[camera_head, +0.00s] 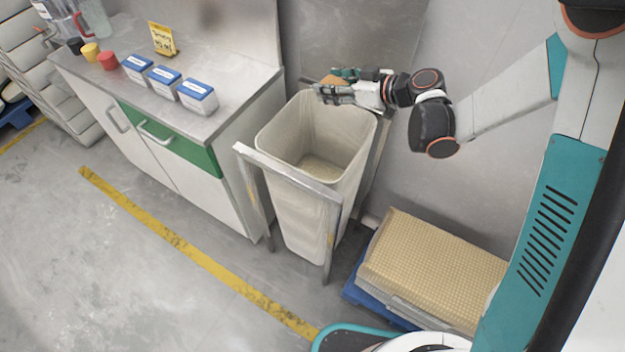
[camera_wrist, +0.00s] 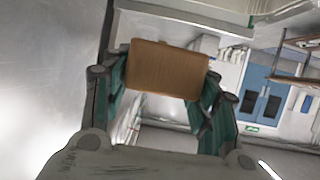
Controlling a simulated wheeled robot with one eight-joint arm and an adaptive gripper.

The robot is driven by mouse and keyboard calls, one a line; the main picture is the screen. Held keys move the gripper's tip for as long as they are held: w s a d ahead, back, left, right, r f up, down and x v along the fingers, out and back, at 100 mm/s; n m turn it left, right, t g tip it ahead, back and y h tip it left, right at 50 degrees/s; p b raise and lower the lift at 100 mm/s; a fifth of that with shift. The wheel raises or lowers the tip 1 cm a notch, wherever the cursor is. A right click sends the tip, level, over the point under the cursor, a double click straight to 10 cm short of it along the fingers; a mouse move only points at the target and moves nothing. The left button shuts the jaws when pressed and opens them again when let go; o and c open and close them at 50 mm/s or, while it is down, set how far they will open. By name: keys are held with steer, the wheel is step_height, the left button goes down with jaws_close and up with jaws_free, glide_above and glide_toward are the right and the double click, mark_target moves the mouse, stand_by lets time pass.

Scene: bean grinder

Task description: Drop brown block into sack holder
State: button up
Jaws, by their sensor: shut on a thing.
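The brown block (camera_wrist: 166,68) is between the two fingers of my gripper in the wrist view. My gripper (camera_head: 340,84) is shut on it; in the head view a small part of the block (camera_head: 332,80) shows behind the fingers. The gripper is over the back rim of the sack holder (camera_head: 290,178), a metal frame with a tall, pale, open sack (camera_head: 305,215) in it. The sack's mouth faces up and I can see its inside bottom, which looks empty.
A counter (camera_head: 205,125) with blue-lidded boxes (camera_head: 165,80), small coloured jars (camera_head: 90,53) and a yellow sign (camera_head: 162,39) stands left of the sack holder. A stack of beige sacks or sheets (camera_head: 435,265) on a blue pallet lies to the right. The floor in front is clear.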

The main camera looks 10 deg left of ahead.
steer(key=shift+s+a+n+g, duration=0.2)
steer(key=shift+a+n+g, duration=0.2)
steer(key=shift+a, duration=0.6)
steer(key=shift+f, duration=0.1)
step_height(320, 180, down, 6)
steer(key=b, duration=0.3)
steer(key=shift+r, duration=0.2)
steer(key=o, duration=1.2)
steer(key=shift+d, duration=0.1)
steer(key=v, duration=1.2)
steer(key=shift+f, duration=0.2)
